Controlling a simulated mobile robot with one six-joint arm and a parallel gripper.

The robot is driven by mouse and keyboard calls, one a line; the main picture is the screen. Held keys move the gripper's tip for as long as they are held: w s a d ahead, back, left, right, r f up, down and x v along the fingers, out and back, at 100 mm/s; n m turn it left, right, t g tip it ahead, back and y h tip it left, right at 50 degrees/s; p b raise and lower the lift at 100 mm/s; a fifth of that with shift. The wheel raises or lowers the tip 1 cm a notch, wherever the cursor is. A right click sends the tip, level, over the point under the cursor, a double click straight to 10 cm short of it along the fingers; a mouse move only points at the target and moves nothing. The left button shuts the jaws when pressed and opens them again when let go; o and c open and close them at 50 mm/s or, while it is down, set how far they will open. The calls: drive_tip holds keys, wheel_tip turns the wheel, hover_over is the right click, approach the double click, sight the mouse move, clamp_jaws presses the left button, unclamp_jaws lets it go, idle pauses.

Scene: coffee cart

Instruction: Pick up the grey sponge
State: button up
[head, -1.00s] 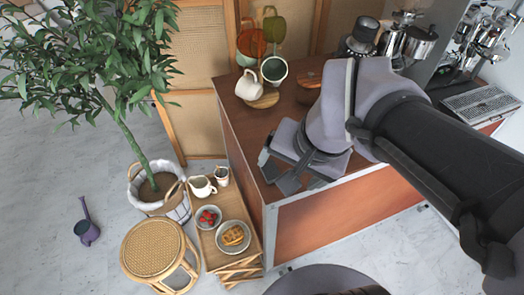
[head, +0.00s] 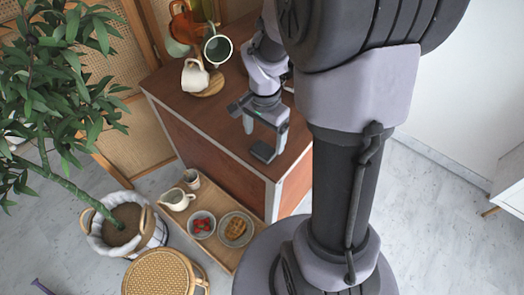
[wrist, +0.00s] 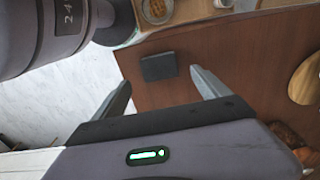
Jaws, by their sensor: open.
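The grey sponge (head: 262,152) is a small dark rectangular block lying flat on the brown cart top near its front corner. In the wrist view the sponge (wrist: 159,66) shows just beyond and between my fingertips, with bare wood around it. My gripper (head: 265,140) is open and empty, pointing down over the cart top. In the wrist view my gripper (wrist: 160,80) has a finger on each side of the sponge's line. I cannot tell the exact height above it.
Two mugs, one white (head: 195,76) and one dark green inside (head: 218,48), are at the cart's back left. A low wooden shelf (head: 222,197) with bowls and a jug stands beside the cart. A wicker stool (head: 160,272) and a potted plant (head: 125,225) are at left.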

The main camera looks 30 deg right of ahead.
sight(263, 149)
wheel_tip(263, 149, down, 5)
drive_tip(key=b, duration=0.2)
drive_tip(key=shift+a+f+b, duration=0.15)
drive_tip(key=shift+b, duration=0.2)
drive_tip(key=shift+s, duration=0.1)
drive_tip(key=shift+c, duration=0.4)
drive_tip(key=c, duration=1.5)
drive_tip(key=shift+r+p, duration=0.45)
drive_tip(key=shift+r, duration=0.2)
wheel_tip(263, 149, up, 3)
drive_tip(key=shift+f+p, duration=0.15)
drive_tip(key=shift+p, duration=0.6)
drive_tip(key=s+d+r+p, duration=0.1)
drive_tip(key=s+d, duration=0.4)
drive_tip(key=s, duration=1)
drive_tip(key=shift+d+r+p, duration=0.15)
drive_tip(key=shift+d+p, duration=0.1)
drive_tip(key=shift+p, duration=0.55)
